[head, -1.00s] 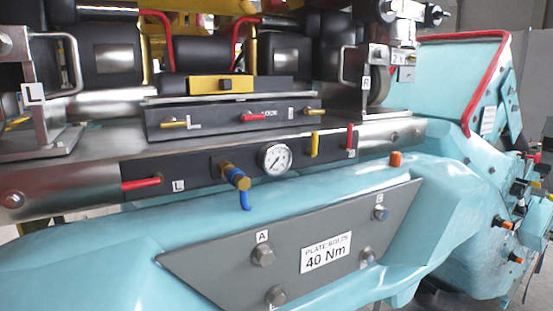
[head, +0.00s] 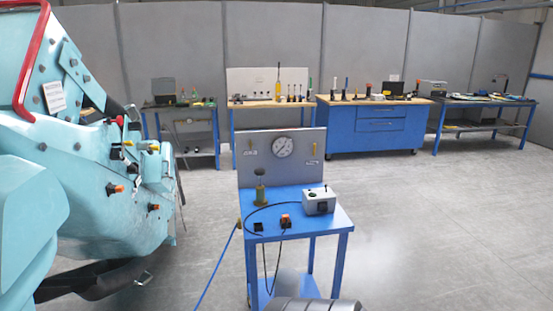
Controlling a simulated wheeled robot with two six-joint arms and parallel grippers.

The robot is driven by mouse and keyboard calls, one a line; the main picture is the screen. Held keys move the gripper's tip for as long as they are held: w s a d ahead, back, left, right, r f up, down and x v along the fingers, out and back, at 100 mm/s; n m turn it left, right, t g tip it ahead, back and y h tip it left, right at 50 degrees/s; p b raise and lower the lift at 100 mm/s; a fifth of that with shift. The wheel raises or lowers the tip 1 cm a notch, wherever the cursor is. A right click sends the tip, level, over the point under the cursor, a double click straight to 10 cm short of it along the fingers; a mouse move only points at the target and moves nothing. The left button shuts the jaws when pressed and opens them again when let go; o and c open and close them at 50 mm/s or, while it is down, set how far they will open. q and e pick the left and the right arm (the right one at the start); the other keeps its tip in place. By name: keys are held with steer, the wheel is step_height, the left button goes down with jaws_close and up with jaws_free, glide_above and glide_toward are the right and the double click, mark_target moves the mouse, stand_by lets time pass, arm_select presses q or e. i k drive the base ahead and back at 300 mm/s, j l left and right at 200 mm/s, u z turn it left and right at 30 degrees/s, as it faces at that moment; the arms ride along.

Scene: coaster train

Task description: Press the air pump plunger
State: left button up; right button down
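A small blue stand (head: 335,218) is ahead of me, a little right of centre in the head view. On its left part is a small olive-yellow upright cylinder (head: 260,195) with a dark knob (head: 259,173) on a thin rod above it. It looks like the air pump and its plunger, with the knob raised clear of the cylinder. Behind it a grey panel (head: 311,170) carries a round white gauge (head: 283,146). Neither of my grippers shows.
A grey box (head: 318,201) and an orange-topped item (head: 285,220) also sit on the stand. A blue hose (head: 218,265) runs down from its left side. A teal coaster train (head: 85,200) fills the left. Workbenches (head: 375,125) line the back wall. Floor at right is clear.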

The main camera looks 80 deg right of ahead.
mark_target(259, 172)
steer(key=k+l, duration=0.15)
steer(key=l, duration=0.55)
steer(key=k+l, duration=0.1)
steer(key=l, duration=0.6)
steer(key=k+l+z, duration=0.1)
steer(key=l, duration=0.65)
steer(key=k+l, duration=0.15)
steer(key=l, duration=0.55)
steer(key=k+l+z, duration=0.1)
steer(key=l, duration=1.35)
steer(key=k, duration=0.05)
